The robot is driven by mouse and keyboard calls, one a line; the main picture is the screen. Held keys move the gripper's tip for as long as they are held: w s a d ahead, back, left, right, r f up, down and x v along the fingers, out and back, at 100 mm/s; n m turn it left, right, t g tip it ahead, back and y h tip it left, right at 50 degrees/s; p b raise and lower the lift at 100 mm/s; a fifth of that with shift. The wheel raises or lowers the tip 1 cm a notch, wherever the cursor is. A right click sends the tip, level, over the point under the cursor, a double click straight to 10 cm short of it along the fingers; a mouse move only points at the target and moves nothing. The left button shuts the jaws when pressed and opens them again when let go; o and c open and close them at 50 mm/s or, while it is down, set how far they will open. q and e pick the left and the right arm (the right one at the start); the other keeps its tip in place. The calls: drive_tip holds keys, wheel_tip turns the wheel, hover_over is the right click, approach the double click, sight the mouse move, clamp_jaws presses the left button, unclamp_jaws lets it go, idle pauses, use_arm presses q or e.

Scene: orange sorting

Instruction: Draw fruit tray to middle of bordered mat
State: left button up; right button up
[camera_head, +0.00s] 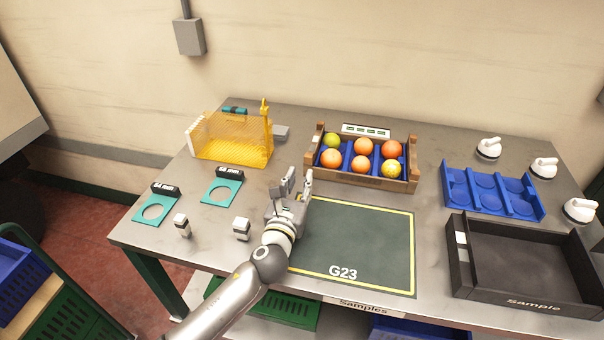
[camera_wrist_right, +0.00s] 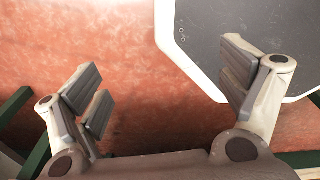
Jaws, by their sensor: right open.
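The fruit tray (camera_head: 398,185) is a wooden crate with a blue insert holding several orange and yellow-green fruits. It stands at the back of the table, just behind the bordered mat (camera_head: 350,240). The mat is dark green with a yellow border and the label G23, and is bare apart from my arm over its left edge. My left gripper (camera_head: 298,181) is open and empty near the mat's back left corner, left of and in front of the tray, apart from it. My right gripper (camera_wrist_right: 165,85) is open and empty in the right wrist view, above the red floor.
A black Sample tray (camera_head: 520,262) and a blue insert (camera_head: 490,190) stand right of the mat. White knobbed pieces (camera_head: 543,168) line the right edge. A yellow mesh basket (camera_head: 232,137), teal gauges (camera_head: 222,190) and small white-topped blocks (camera_head: 241,228) are on the left.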

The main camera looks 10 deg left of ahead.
sight(308, 159)
use_arm(q)
drive_tip(key=w, duration=0.5)
drive_tip(key=shift+w, duration=0.25)
drive_tip(key=w, duration=0.3)
drive_tip(key=shift+w, duration=1)
use_arm(e)
drive_tip(key=shift+w+a+f, duration=0.1)
drive_tip(key=shift+w+a, duration=0.05)
drive_tip(key=shift+w, duration=0.6)
use_arm(q)
clamp_jaws()
